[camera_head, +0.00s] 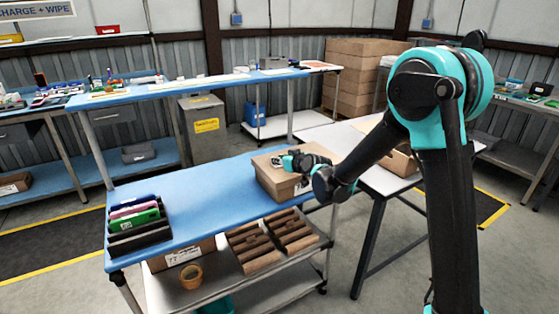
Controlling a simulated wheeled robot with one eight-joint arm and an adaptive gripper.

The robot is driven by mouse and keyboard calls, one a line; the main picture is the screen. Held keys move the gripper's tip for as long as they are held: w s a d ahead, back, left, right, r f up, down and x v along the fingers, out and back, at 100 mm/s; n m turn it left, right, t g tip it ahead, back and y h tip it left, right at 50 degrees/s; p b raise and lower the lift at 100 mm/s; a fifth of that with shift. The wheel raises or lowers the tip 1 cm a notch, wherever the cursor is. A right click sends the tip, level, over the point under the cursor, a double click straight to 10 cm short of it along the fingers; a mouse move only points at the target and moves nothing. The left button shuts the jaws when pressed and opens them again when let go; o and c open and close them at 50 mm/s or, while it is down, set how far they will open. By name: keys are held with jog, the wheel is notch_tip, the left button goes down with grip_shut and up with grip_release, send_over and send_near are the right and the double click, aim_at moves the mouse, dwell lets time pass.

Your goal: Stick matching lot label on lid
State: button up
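A brown carton (275,187) with a closed top sits at the right end of the blue bench (200,197). A small dark and white patch lies on its lid by my fingertips; I cannot tell if it is a label. My gripper (280,161) reaches in from the right, low over the lid, with its fingers at or just above the surface. The fingers are too small to show whether they are open or hold anything. A dark rack (140,240) at the bench's left end holds blue, purple and green flat items (135,222); the green one bears a small white mark.
The bench middle is clear. Another carton (402,161) stands on the pale table (345,137) at right, partly behind my arm. The lower shelf holds brown slotted racks (270,240), a labelled box and an orange cup (191,276). A grey bin (203,128) stands behind.

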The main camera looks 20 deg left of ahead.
jog(key=o, duration=0.8)
jog(key=shift+c, duration=0.2)
jog(key=v, duration=1.2)
jog(key=shift+r, duration=3)
